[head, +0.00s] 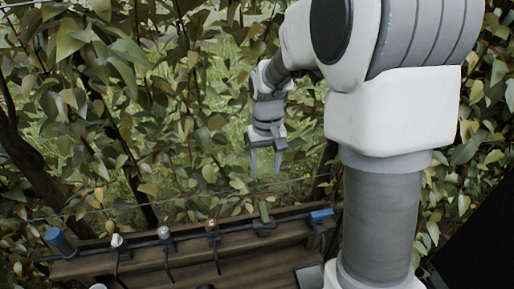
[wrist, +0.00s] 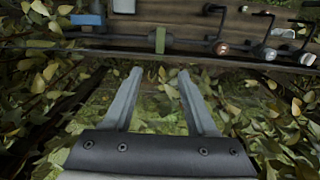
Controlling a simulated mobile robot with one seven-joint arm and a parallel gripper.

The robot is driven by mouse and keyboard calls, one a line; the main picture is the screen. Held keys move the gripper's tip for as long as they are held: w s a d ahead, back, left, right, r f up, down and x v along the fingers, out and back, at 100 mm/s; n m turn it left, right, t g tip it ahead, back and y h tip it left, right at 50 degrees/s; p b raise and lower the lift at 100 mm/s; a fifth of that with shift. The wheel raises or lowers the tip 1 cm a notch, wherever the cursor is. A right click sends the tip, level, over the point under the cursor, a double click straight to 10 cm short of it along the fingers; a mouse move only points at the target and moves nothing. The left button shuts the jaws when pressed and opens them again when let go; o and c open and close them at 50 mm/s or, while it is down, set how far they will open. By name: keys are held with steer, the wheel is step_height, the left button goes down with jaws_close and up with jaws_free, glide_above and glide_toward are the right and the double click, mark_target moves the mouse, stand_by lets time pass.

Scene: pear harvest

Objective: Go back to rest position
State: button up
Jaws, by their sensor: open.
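My gripper (head: 266,165) hangs pointing down in the head view, in front of the foliage and above the far edge of the wooden bench. In the wrist view my gripper (wrist: 158,80) shows two grey fingers spread apart with nothing between them. A green item (head: 264,220) on the bench rail lies below the gripper in the head view. It also shows beyond the fingertips in the wrist view (wrist: 160,40). The gripper is apart from it.
The wooden bench (head: 215,268) carries a rail with several fittings, a blue cylinder (head: 60,241) at left and a blue item (head: 321,215) at right. Dense leaves (head: 130,110) surround the arm. A thin wire (head: 180,200) crosses behind the bench.

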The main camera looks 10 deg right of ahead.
steer(key=s+r+t+p, duration=0.3)
steer(key=s+r+t, duration=0.2)
steer(key=s+r, duration=1.2)
steer(key=s, duration=0.2)
steer(key=shift+s+t, duration=0.3)
steer(key=shift+s, duration=0.05)
